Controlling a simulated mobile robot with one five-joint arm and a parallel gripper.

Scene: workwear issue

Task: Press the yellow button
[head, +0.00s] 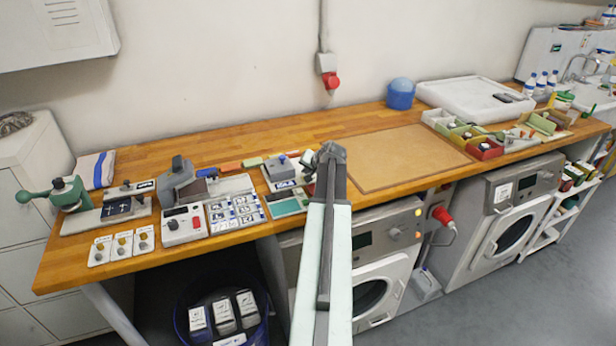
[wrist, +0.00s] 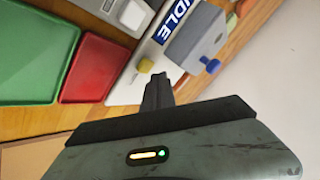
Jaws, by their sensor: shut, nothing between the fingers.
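The yellow button (wrist: 145,66) is a small yellow knob on the edge of a pale device with a display reading "IDLE" (wrist: 172,24) in the wrist view. A blue button (wrist: 210,65) sits on the same device, to the right of the yellow one. My gripper (wrist: 158,80) is shut and empty, its fingertips just below and right of the yellow button in the picture. I cannot tell whether they touch it. In the head view my gripper (head: 328,152) is above the bench, beside a grey-topped device (head: 282,168); the yellow button cannot be made out there.
A red tray (wrist: 90,55) and a green tray (wrist: 25,50) lie left of the device in the wrist view. On the wooden bench (head: 240,150), other devices stand to the left. A brown board (head: 400,158) lies clear to the right of my gripper.

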